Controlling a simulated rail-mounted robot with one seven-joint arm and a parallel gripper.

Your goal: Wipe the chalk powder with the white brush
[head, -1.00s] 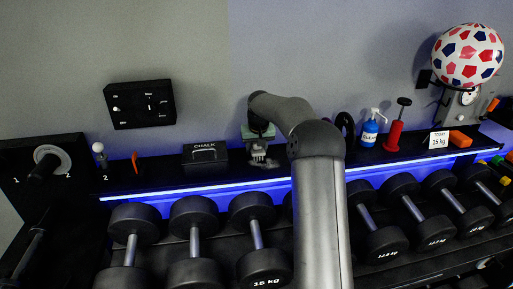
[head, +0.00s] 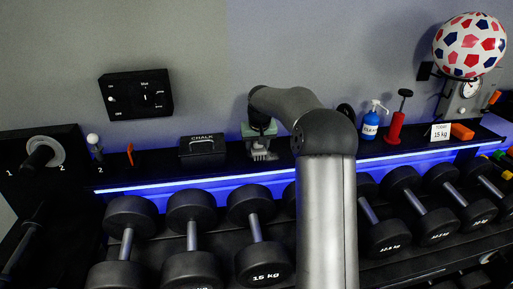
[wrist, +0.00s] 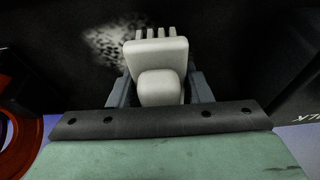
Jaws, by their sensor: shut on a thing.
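The white brush (wrist: 157,55) is in my gripper (wrist: 160,88), between its two grey fingers in the wrist view. Its bristles point away from me toward the black shelf. The chalk powder (wrist: 108,42) is a speckled white patch on the shelf, just left of and beyond the brush. I cannot tell whether the bristles touch the shelf. In the head view my gripper (head: 259,132) is low over the shelf, right of the chalk box, with the brush (head: 262,154) below it. The powder cannot be made out there.
The black chalk box (head: 202,149) stands close to the left of my gripper in the head view. A blue spray bottle (head: 370,127) and a red pump-like object (head: 395,128) stand to the right on the shelf (head: 320,158). Dumbbells (head: 255,240) line the rack below. The wall is behind.

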